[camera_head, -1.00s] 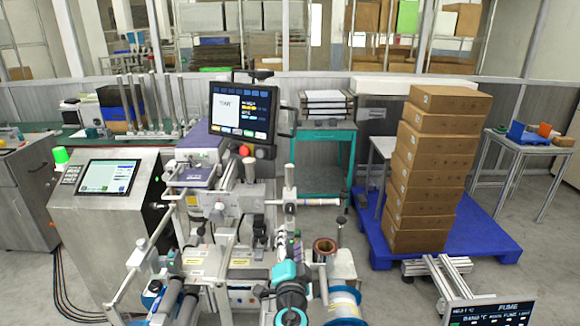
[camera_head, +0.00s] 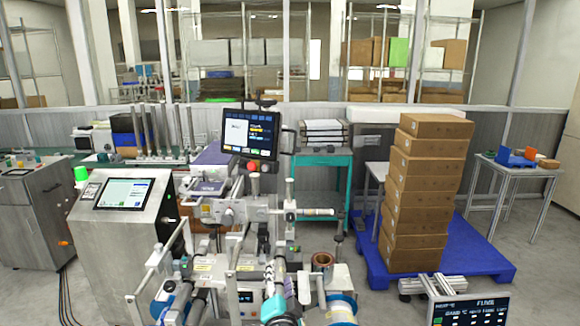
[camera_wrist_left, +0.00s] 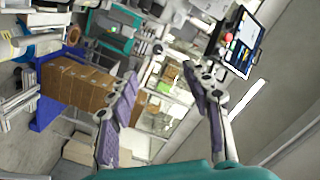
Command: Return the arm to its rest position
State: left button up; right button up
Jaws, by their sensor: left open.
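My left gripper (camera_head: 278,272) is low in the middle of the head view, with a teal housing below its fingers. It overlaps the machine there, so its fingers are hard to make out. In the left wrist view its two purple-padded fingers (camera_wrist_left: 162,76) stand wide apart with nothing between them. The teal gripper body (camera_wrist_left: 180,172) fills the bottom edge of that view. I cannot see my right gripper. A copper-coloured reel (camera_head: 322,260) and a white and blue reel (camera_head: 341,307) sit just right of the left gripper.
A machine with a tilted screen (camera_head: 250,135) stands straight ahead. A steel console (camera_head: 122,240) is at left. Stacked cartons (camera_head: 418,200) stand on a blue pallet (camera_head: 480,255) at right. A dark display panel (camera_head: 470,309) is low at right.

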pick_arm(q)
jog(key=s+a+f+n+g+y, duration=0.2)
jog(key=s+a+n+g, duration=0.15)
jog(key=a, duration=0.35)
jog(key=s+a+f+n+g+y, duration=0.1)
jog(key=s+a+f+n+g, duration=0.1)
jog(key=s+a, duration=0.45)
jog(key=s+a+f+n+g+h, duration=0.1)
jog(key=s+f+n+g+h, duration=0.1)
jog(key=s, duration=0.6)
jog(key=s+f+n+g+h, duration=0.2)
jog(key=s+f+g, duration=0.1)
jog(key=s+f, duration=0.2)
jog(key=s, duration=0.2)
jog(key=shift+s+a+f, duration=0.2)
jog(key=shift+s+a, duration=0.15)
